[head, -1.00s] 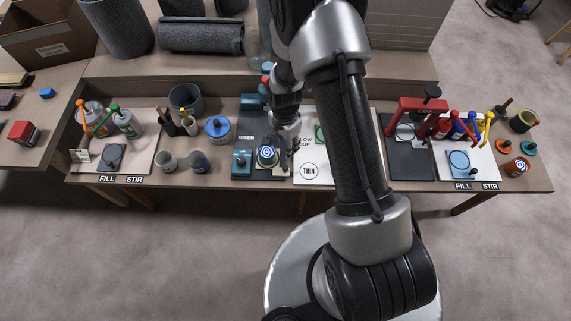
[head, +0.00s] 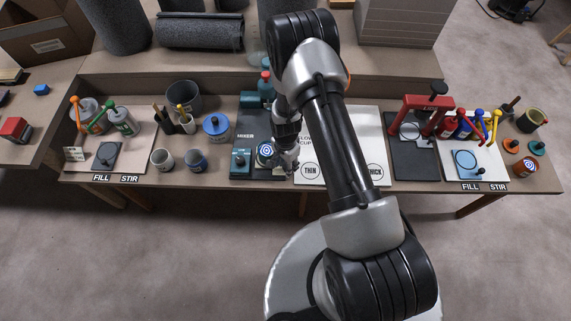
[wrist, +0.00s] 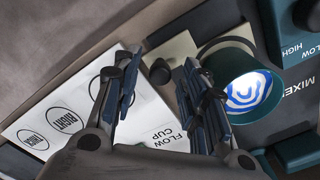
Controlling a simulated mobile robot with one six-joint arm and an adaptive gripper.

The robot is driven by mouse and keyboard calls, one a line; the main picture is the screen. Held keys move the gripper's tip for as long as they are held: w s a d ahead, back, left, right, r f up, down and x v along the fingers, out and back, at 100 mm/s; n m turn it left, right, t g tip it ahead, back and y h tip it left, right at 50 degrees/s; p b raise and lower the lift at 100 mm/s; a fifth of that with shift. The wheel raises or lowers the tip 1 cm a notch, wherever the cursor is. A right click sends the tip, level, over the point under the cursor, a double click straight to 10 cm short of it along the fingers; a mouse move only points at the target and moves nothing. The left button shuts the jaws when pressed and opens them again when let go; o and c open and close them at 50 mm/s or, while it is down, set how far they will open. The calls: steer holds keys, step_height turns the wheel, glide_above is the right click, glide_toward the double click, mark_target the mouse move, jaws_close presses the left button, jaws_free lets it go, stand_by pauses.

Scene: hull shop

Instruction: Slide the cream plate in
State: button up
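In the wrist view a cream plate (wrist: 178,48) lies beside the mixer's round green-rimmed holder, with a black knob (wrist: 160,72) at its end. My gripper (wrist: 159,68) is open, its two dark fingers on either side of the knob with gaps showing. Whether they are level with it I cannot tell. In the head view my gripper (head: 288,160) is low over the right side of the mixer (head: 247,132); the cream plate cannot be made out there. A blue-and-white spiral disc (wrist: 245,91) shows inside the mixer's holder.
The white flow cup board (wrist: 90,108) lies close beside my gripper. Grey and blue cups (head: 196,160) stand left of the mixer. A red press (head: 424,108) stands to the right. The bench's front edge is close to my gripper.

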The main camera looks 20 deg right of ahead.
jaws_close()
stand_by(0.4)
stand_by(0.4)
